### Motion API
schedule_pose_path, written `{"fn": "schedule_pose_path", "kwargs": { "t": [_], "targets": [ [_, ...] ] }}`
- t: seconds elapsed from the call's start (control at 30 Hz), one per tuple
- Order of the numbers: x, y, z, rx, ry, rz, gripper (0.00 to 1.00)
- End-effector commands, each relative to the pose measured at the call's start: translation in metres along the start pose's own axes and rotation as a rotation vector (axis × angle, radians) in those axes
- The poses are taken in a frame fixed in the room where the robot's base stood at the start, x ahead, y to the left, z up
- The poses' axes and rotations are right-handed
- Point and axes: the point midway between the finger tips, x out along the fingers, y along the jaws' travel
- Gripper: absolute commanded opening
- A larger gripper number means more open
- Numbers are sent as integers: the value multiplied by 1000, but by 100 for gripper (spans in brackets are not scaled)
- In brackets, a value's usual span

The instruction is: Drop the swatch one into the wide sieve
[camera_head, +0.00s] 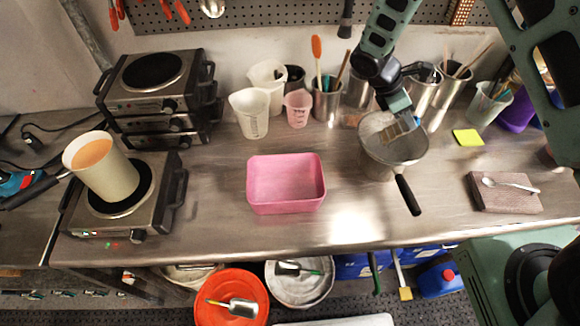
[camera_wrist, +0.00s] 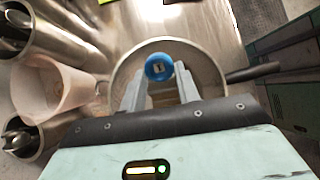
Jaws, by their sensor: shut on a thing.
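The wide sieve (camera_head: 378,160) is a round grey metal vessel with a black handle (camera_head: 408,195), standing on the steel bench. In the wrist view its rim (camera_wrist: 215,68) curves around my fingers. My gripper (camera_head: 400,121) is above the sieve, pointing down into its mouth. In the wrist view my gripper (camera_wrist: 158,84) is shut on a blue round-ended piece (camera_wrist: 158,67), with a small pale mark on its end. I take this to be the swatch one, but its sides are hidden. A flat yellow square (camera_head: 467,137) lies on the bench right of the sieve.
A pink tray (camera_head: 286,205) stands left of the sieve. Cups and metal tool pots (camera_head: 327,103) line the back. Hot plates (camera_head: 150,195) stand left, one bearing a pot (camera_head: 105,170). A brown block with a spoon (camera_head: 490,195) lies right. The front middle is clear.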

Motion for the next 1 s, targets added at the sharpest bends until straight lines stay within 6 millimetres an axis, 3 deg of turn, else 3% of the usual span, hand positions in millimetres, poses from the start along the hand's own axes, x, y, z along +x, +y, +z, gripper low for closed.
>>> {"fn": "schedule_pose_path", "kwargs": {
  "t": [0.1,0.43,0.47,0.53,0.87,1.0],
  "targets": [
    [11,2,-9,0,0,1,14],
    [12,2,-10,0,0,0,14],
    [12,2,-10,0,0,0,37],
    [12,2,-10,0,0,0,57],
    [11,2,-10,0,0,1,57],
    [-2,3,-12,1,1,4,57]
  ]
}}
